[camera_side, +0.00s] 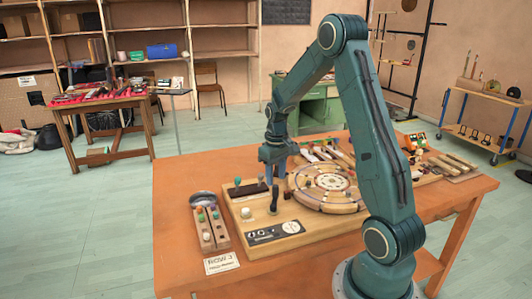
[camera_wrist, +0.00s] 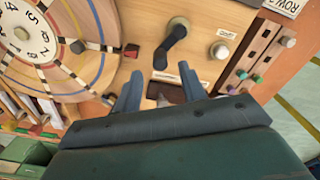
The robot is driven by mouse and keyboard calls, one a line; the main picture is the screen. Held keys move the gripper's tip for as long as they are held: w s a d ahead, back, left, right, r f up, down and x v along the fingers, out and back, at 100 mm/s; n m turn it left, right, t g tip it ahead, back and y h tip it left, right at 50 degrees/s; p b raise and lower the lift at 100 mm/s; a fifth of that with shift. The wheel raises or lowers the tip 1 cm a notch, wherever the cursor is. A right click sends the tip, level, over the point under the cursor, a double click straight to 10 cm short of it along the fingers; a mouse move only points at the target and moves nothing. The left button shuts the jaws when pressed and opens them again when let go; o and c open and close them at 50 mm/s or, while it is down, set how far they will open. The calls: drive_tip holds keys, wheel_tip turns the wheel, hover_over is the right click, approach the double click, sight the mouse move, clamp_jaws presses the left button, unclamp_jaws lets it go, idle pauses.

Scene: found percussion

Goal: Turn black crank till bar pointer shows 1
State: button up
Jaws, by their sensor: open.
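The black crank (camera_side: 273,199) stands on the wooden board (camera_side: 237,230), its handle rising from the top. In the wrist view the crank (camera_wrist: 170,46) lies just beyond my fingertips, with a pale round hub at one end. My gripper (camera_side: 276,178) points down above the board, behind the crank in the side view. Its two fingers (camera_wrist: 160,82) are apart with nothing held between them, and they are clear of the crank. A round wooden wheel with a numbered white dial (camera_wrist: 28,38) sits beside the crank. I cannot make out the bar pointer or its reading.
A pale knob (camera_wrist: 219,50) sits near the crank. A rack with coloured pegs (camera_side: 210,229) and a card (camera_side: 221,263) are at the table's left. A black plate with a white dial (camera_side: 290,227) is on the board's front. Tools lie behind the wheel.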

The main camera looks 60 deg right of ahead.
sight(275, 186)
wheel_tip(275, 186, up, 8)
drive_tip(key=shift+r, duration=0.15)
idle(1.0)
drive_tip(key=m, duration=1.3)
drive_tip(key=shift+r, duration=0.35)
drive_tip(key=shift+f, duration=0.1)
wheel_tip(275, 186, down, 14)
drive_tip(key=shift+r, duration=0.2)
